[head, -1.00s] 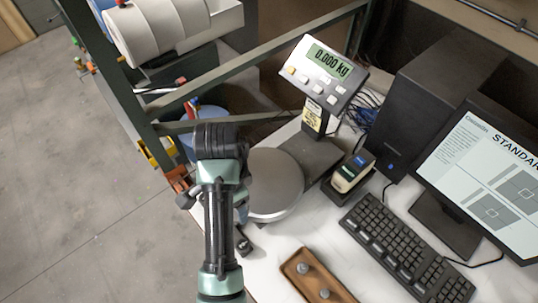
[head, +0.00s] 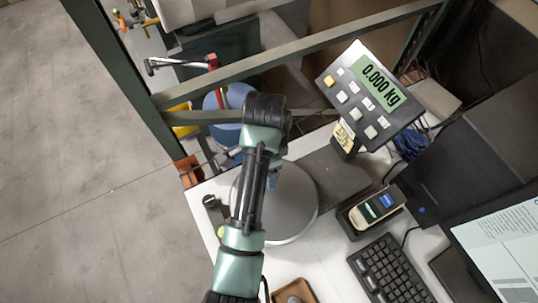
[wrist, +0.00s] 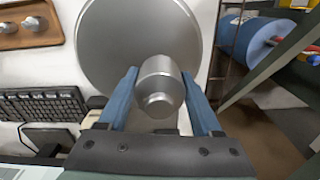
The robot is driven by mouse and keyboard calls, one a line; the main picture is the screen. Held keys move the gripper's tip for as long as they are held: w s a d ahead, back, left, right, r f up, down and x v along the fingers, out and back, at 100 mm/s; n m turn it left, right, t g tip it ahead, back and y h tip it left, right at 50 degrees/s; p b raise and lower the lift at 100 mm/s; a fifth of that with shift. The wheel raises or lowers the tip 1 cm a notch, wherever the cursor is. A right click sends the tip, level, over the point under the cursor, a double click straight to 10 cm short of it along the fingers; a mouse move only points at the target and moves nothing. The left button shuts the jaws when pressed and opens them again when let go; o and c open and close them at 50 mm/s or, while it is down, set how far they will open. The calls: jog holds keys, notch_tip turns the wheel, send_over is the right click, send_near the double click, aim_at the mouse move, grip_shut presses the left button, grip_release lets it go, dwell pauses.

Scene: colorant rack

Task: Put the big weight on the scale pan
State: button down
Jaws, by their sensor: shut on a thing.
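The big weight (wrist: 160,85), a silver cylinder with a narrower knob, is between the two blue fingers of my gripper (wrist: 160,78) in the wrist view. My gripper is shut on it. The round grey scale pan (wrist: 110,45) lies behind the weight in that view. In the head view the pan (head: 297,212) is partly covered by my arm, which hides the weight and most of the gripper. The scale display (head: 378,88) reads 0.000 kg. I cannot tell the exact gap between weight and pan.
A wooden tray (wrist: 51,39) holds two smaller weights. A keyboard (head: 392,270), a scanner in its cradle (head: 378,207), a dark computer case (head: 465,165) and a monitor (head: 505,245) stand right of the pan. A green metal rack frame (head: 300,55) crosses behind the scale.

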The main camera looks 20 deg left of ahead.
jog(key=shift+w+f+p, duration=0.15)
jog(key=shift+f+p, duration=0.4)
jog(key=shift+f, duration=2)
jog(key=shift+f, duration=0.1)
jog(key=shift+c, duration=0.3)
grip_release()
jog(key=shift+f, duration=0.1)
